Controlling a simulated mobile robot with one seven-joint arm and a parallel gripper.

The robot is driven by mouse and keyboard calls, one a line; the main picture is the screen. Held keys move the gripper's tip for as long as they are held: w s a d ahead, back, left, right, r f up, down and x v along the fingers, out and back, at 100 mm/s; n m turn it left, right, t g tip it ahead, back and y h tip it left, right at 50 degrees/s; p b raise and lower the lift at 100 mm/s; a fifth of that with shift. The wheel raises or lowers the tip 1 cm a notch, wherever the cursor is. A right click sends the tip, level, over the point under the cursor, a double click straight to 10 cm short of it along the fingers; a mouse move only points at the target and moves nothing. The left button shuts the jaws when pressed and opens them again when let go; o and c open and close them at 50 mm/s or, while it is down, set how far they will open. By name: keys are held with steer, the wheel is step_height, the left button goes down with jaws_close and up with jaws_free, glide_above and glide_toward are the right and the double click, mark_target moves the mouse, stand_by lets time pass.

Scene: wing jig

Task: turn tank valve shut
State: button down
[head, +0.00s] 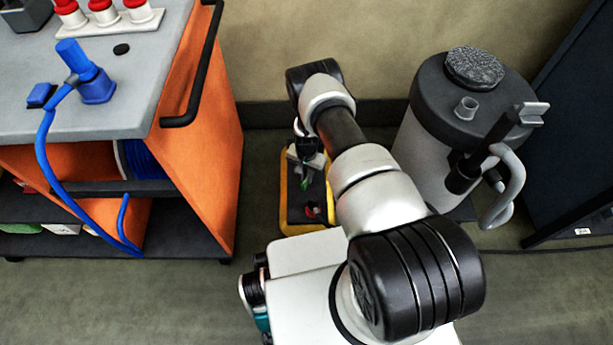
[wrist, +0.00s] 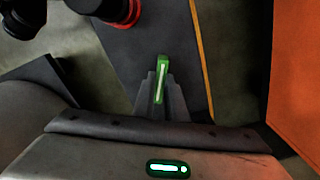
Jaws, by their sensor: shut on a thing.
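A small green handle (wrist: 161,78) with a pale strip stands between my fingertips in the wrist view; it looks like the tank valve's lever. My gripper (wrist: 160,98) is shut on it. In the head view, my gripper (head: 307,160) is low over a dark unit with a yellow border (head: 285,215) on the floor, and a bit of green (head: 305,183) shows beneath it. The fingers partly hide the handle's lower part. The valve body and how far it is turned cannot be made out.
A black and red round part (wrist: 118,10) is close by at the wrist view's top. An orange cart (head: 205,130) with a blue hose (head: 60,185) stands left. A grey tank with a black lid (head: 425,150) stands right of my arm. Floor between cart and unit is clear.

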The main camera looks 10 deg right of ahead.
steer(key=m, duration=1.2)
steer(key=shift+m, duration=0.3)
stand_by(0.4)
steer(key=c, duration=1.8)
jaws_free()
step_height(320, 180, up, 17)
steer(key=p, duration=0.5)
steer(key=shift+r, duration=0.2)
